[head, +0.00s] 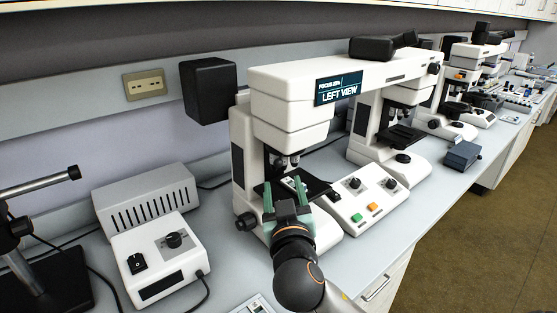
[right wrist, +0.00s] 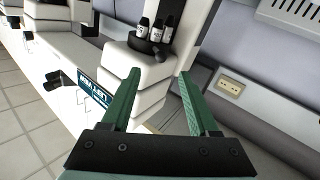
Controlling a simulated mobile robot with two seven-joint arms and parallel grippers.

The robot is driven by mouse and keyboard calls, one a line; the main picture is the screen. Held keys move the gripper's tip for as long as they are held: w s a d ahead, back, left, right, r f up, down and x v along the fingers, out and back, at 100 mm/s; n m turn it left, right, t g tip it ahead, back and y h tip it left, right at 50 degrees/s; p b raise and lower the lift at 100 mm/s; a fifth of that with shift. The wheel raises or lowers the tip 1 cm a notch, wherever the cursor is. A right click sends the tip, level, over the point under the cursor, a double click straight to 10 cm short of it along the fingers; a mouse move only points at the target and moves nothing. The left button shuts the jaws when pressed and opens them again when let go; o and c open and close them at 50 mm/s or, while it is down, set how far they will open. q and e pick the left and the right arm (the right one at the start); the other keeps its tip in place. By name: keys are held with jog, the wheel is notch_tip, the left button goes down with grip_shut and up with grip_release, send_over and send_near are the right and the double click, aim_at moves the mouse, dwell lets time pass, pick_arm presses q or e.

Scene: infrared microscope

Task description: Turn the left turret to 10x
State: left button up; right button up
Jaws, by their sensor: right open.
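The left microscope (head: 285,85) is a white stand with a "LEFT VIEW" label (head: 338,88). Its turret with dark objectives (head: 283,160) hangs under the head, above the black stage (head: 313,184). In the right wrist view, several black-and-white objectives (right wrist: 156,30) show beyond the fingertips; their markings are too small to read. My right gripper (head: 284,187) has green fingers, open and empty, in front of and below the turret, overlapping the stage in the head view. The fingers also show apart in the right wrist view (right wrist: 159,75). My left gripper is not in view.
A white control box with a knob (head: 160,258) and a grey vented box (head: 147,197) stand left of the microscope. A button panel (head: 368,200) sits to its right, before a second microscope (head: 388,125). A black boom stand (head: 45,280) is at far left.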

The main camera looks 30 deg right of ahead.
aim_at(279, 166)
jog(key=x, duration=1)
jog(key=shift+w+p, duration=0.1)
jog(key=shift+p, duration=0.3)
grip_shut()
dwell(0.8)
